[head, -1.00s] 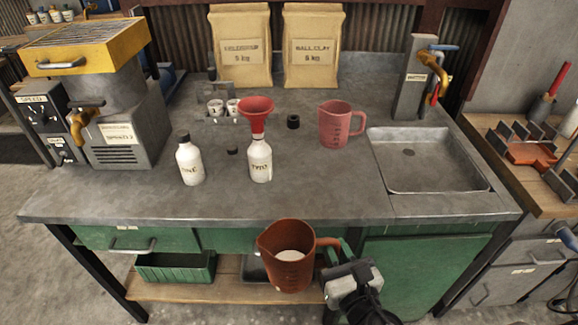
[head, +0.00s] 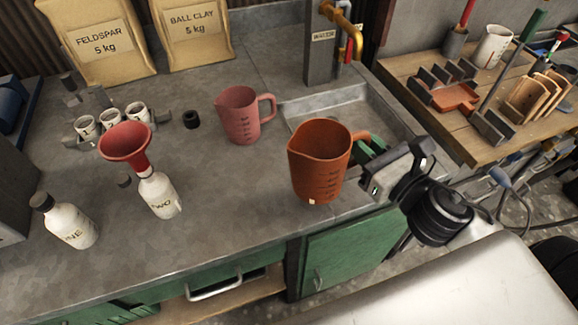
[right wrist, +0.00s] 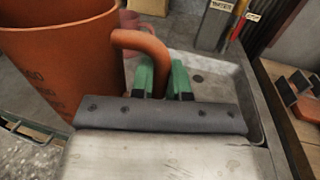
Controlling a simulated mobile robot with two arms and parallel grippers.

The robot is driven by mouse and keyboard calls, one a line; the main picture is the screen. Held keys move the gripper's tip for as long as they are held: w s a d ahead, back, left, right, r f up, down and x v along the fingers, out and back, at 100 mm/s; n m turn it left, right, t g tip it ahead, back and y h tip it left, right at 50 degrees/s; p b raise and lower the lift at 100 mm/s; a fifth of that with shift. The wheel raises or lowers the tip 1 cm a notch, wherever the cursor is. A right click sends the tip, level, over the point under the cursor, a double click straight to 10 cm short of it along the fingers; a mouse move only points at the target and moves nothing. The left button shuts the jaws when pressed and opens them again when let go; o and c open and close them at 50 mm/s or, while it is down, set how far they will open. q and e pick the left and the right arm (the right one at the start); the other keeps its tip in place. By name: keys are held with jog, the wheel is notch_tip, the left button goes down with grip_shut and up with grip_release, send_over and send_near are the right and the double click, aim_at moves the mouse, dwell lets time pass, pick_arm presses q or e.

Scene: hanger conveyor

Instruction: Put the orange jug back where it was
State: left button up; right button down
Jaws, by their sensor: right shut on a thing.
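The orange jug (head: 316,172) is upright in the head view, in front of the sink's left part. I cannot tell whether its base touches the counter. My right gripper (head: 371,148) is shut on its handle, at the jug's right side. In the right wrist view the green fingers (right wrist: 163,80) stand on both sides of the orange handle (right wrist: 143,42), and the jug's body (right wrist: 75,65) fills the left. The jug's inner bottom is hidden. My left gripper is not in view.
A pink jug (head: 241,115) stands left of the sink (head: 300,108). A bottle marked TWO (head: 157,196) holds a red funnel (head: 125,144); another bottle (head: 68,222) stands left. The right bench (head: 480,150) carries an orange-red holder (head: 455,97), wooden pieces and a white jug (head: 492,46).

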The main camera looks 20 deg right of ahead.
aim_at(344, 148)
jog(key=w+a+f, duration=0.1)
jog(key=w+a, duration=0.1)
jog(key=shift+w+a+f+b, duration=0.15)
jog(key=shift+a+f+b, duration=0.15)
jog(key=shift+f+b, duration=0.1)
jog(key=w+a+f, duration=0.4)
jog(key=w, duration=0.1)
jog(key=shift+a+f, duration=0.1)
jog(key=shift+a, duration=0.2)
jog(key=f, duration=0.4)
jog(key=shift+w+a+f+b, duration=0.15)
jog(key=shift+w+a+b, duration=0.15)
jog(key=shift+a+b, duration=0.05)
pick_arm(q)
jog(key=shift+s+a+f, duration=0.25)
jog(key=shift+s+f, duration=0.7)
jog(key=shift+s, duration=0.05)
pick_arm(e)
jog(key=shift+f, duration=0.2)
